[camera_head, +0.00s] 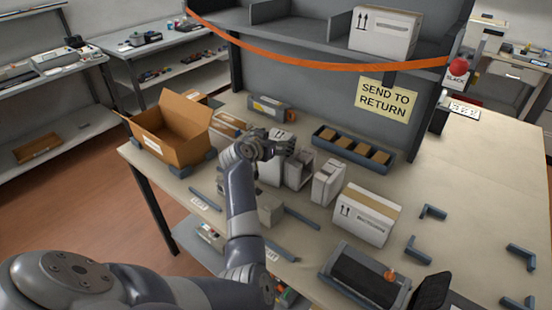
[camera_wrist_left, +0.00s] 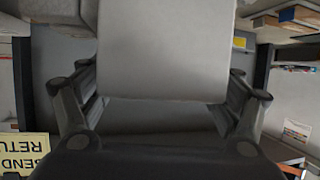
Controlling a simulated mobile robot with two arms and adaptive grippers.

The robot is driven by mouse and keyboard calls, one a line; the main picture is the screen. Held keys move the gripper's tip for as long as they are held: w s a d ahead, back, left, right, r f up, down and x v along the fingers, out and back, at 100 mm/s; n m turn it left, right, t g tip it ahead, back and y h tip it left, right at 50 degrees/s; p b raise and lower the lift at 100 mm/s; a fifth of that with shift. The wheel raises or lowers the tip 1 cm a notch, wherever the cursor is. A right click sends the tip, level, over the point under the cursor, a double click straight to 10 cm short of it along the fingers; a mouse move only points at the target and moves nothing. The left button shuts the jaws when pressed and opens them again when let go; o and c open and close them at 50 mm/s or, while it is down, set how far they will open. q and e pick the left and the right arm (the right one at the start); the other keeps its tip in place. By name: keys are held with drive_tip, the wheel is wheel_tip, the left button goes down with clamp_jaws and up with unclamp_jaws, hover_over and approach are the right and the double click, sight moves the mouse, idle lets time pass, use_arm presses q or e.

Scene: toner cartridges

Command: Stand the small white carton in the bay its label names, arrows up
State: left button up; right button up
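A small white carton (camera_head: 270,173) stands at the middle of the bench, partly hidden by my left gripper (camera_head: 290,146). Other white cartons (camera_head: 328,183) stand just to the right. I cannot make out which bay any label names.
A larger white carton with up arrows (camera_head: 366,215) stands to the right, and a dark tray (camera_head: 330,272) is in front. A divided tray (camera_head: 325,138) and an open brown box (camera_head: 145,137) lie behind and left. An orange band (camera_head: 330,58) crosses above; a yellow sign (camera_head: 388,100) hangs there.

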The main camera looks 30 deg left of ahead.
use_arm(q)
drive_tip(key=c, duration=1.4)
drive_tip(key=shift+c, duration=0.9)
drive_tip(key=shift+r, duration=0.15)
wheel_tip(320, 180, up, 18)
drive_tip(key=b, duration=0.2)
